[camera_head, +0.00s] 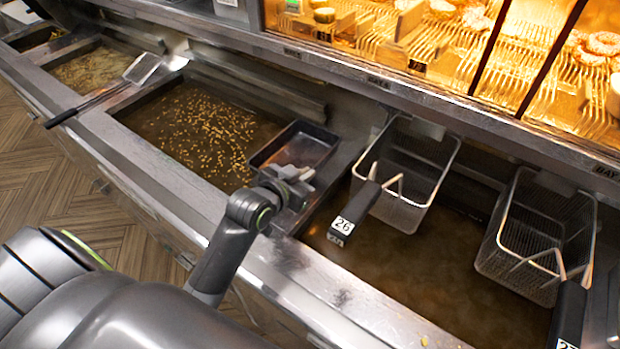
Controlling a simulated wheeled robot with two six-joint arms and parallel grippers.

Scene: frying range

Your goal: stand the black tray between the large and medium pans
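The black tray (296,146) is a shallow, dark rectangular tray near the middle of the head view. Its open side faces up and towards me, above the right end of a vat with floating crumbs. My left gripper (291,178) is at the tray's near edge, overlapping it in the picture. I cannot tell whether its fingers are closed on the rim. My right gripper is out of view. I cannot make out any pans that are clearly a large and a medium one.
The crumb-filled vat (192,130) lies left of the tray. Right of it, a second vat (400,262) holds two wire baskets, (412,165) and (540,235), with black handles. A long-handled skimmer (141,68) lies at the left. A lit food cabinet (440,40) runs behind.

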